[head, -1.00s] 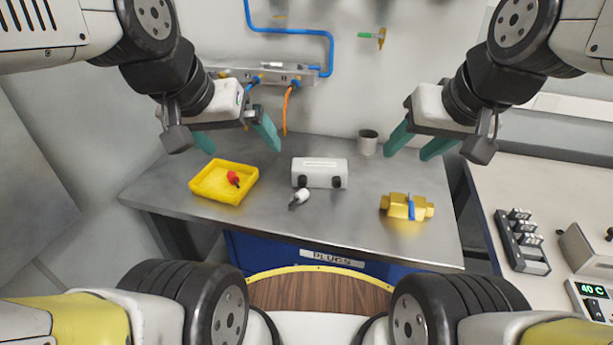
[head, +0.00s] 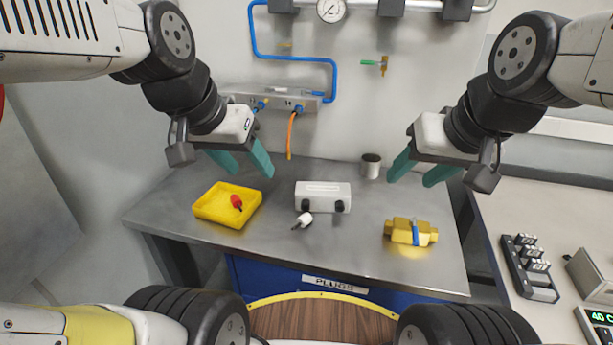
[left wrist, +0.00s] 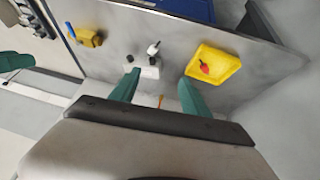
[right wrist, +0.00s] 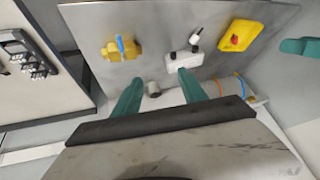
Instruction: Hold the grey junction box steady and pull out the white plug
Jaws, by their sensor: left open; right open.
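The pale grey junction box (head: 323,192) stands on the metal table, with two black round sockets on its front. The white plug (head: 303,220) is just in front of its left socket, its dark end pointing away from the box; I cannot tell whether it is seated in the socket. The plug also shows in the left wrist view (left wrist: 153,47) and the right wrist view (right wrist: 195,38). My left gripper (head: 252,173) is open and empty, above and left of the box. My right gripper (head: 409,183) is open and empty, above and right of the box.
A yellow tray (head: 206,212) with a red plug (head: 236,202) lies left of the box. A yellow fitting with a blue part (head: 402,232) lies to the right. A grey cup (head: 371,167) stands behind. An orange cable (head: 290,136) hangs on the wall. The table front is clear.

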